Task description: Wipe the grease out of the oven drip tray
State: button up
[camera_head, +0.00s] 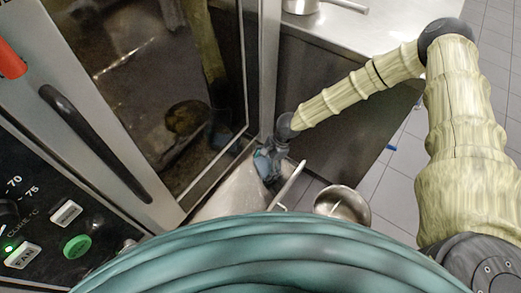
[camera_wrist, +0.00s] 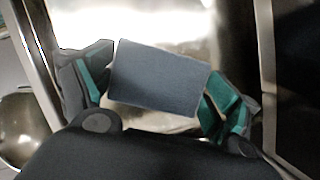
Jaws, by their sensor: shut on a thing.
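My gripper (camera_wrist: 158,85) is shut on a grey-blue rectangular pad (camera_wrist: 155,78), one finger at each short end. The pad lies flat across the wrist view, over a shiny metal surface that looks like the drip tray (camera_wrist: 170,25). I cannot tell whether the pad touches it. In the head view my gripper (camera_head: 268,165) is low beside the oven door, over the pale tray (camera_head: 228,198). Most of the tray is hidden behind my teal body cover. The metal has bright glare and darker brownish patches; I cannot tell grease from reflection.
The oven's glass door (camera_head: 165,90), with its black handle (camera_head: 95,142), stands close left of my gripper. A metal pot (camera_head: 344,204) is to the right, low down. A steel counter (camera_head: 350,30) with a pan (camera_head: 302,6) is behind. Tiled floor shows at right.

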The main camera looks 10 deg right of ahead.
notch_tip(320, 180, up, 3)
jog(key=shift+f, duration=0.2)
jog(key=shift+s+r+p, duration=0.1)
jog(key=shift+r+p, duration=0.65)
jog(key=shift+r, duration=0.05)
jog(key=shift+r+p, duration=1.25)
jog(key=shift+r, duration=0.7)
